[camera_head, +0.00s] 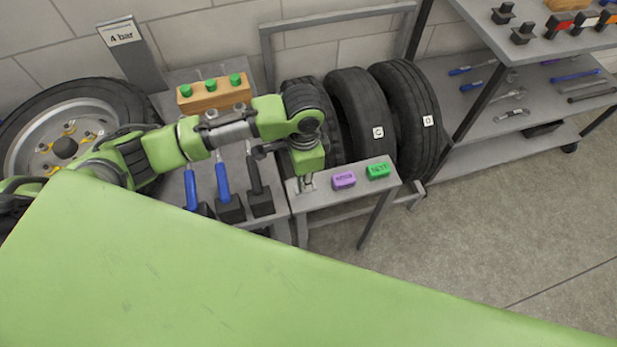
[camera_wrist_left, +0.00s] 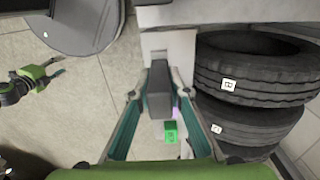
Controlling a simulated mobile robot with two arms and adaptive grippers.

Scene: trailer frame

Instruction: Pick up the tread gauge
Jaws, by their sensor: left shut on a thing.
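My left gripper (camera_head: 308,184) points down at the left end of a small grey side table (camera_head: 333,206). In the left wrist view my left gripper (camera_wrist_left: 160,82) is shut on a dark grey, block-shaped thing, which I take to be the tread gauge (camera_wrist_left: 158,92). In the head view the gripper mostly hides it, and I cannot tell whether it still touches the table. A purple block (camera_head: 344,180) and a green block (camera_head: 378,170) lie on the table to the right of the gripper. My right gripper does not show.
Upright tyres (camera_head: 404,98) stand in a rack just behind the side table. A bench with blue-handled tools (camera_head: 222,182) and an orange block with green caps (camera_head: 213,95) is to the left. A tool shelf (camera_head: 530,115) stands at the right. The floor at right is clear.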

